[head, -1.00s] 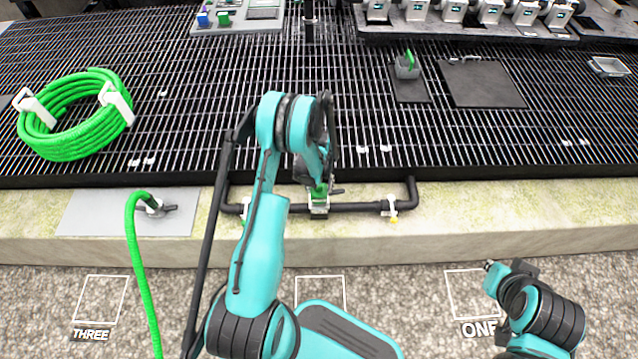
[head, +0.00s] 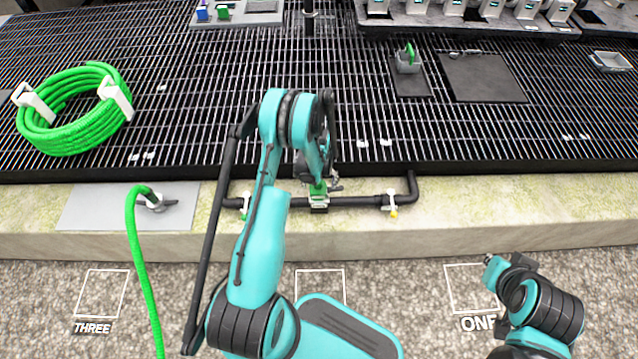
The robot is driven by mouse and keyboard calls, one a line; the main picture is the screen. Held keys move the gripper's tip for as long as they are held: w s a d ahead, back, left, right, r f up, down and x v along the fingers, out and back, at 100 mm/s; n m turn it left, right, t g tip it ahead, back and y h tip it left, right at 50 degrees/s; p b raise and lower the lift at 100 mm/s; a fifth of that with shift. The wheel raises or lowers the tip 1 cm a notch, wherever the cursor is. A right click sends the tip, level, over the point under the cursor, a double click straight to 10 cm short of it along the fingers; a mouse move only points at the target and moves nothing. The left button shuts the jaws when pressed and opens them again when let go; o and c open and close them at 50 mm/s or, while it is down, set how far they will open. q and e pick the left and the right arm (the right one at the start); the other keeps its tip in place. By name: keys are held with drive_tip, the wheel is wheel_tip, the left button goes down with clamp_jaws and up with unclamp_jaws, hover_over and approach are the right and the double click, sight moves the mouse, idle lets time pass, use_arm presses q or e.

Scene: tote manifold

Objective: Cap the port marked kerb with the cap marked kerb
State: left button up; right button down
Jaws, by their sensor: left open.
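My left gripper (head: 318,178) is open and points down at a green piece (head: 318,190) on a fitting (head: 319,204) at the middle of the black pipe. My wrist covers part of it, so I cannot tell whether the fingers touch it or whether the green piece is seated. A pale label shows on the fitting, too small to read. Another green piece (head: 409,53) sits in a small grey holder (head: 408,66) on the grating. No mark reading kerb is legible on any cap or port. My right gripper is not in view; only part of that arm shows at lower right.
The black pipe (head: 355,202) runs along the concrete kerb (head: 480,212). A row of labelled fittings (head: 451,8) stands at the back.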

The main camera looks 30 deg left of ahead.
use_arm(q)
wheel_tip(320, 180, up, 12)
idle(0.6)
